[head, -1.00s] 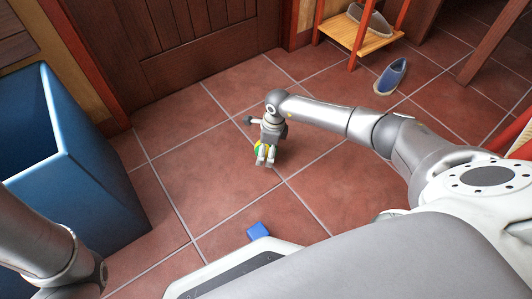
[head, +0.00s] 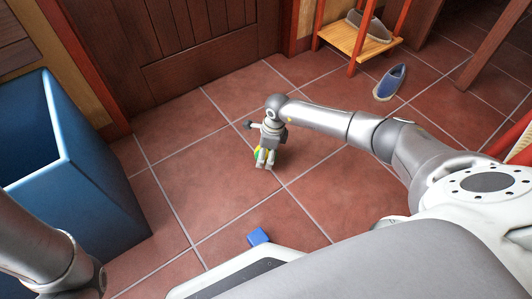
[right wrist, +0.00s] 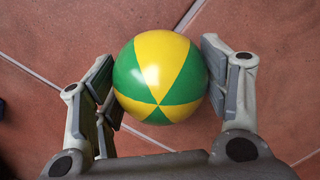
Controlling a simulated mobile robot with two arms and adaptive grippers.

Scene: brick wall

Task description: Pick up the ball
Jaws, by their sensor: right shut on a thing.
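The ball (right wrist: 160,75) has yellow and green panels. In the right wrist view it sits between the two fingers of my right gripper (right wrist: 160,85), which is shut on it. In the head view the right gripper (head: 265,158) is low over the tiled floor, and only a sliver of the ball (head: 256,153) shows beside its fingers. I cannot tell whether the ball touches the floor. My left arm comes in at the lower left of the head view, but its gripper is out of the picture.
A tall blue open bin (head: 85,185) stands at the left. A small blue block (head: 258,237) lies on the floor near my base. A blue slipper (head: 390,82) lies by a wooden shoe rack (head: 358,38) holding a grey shoe (head: 372,24). A wooden door is behind. The middle floor is clear.

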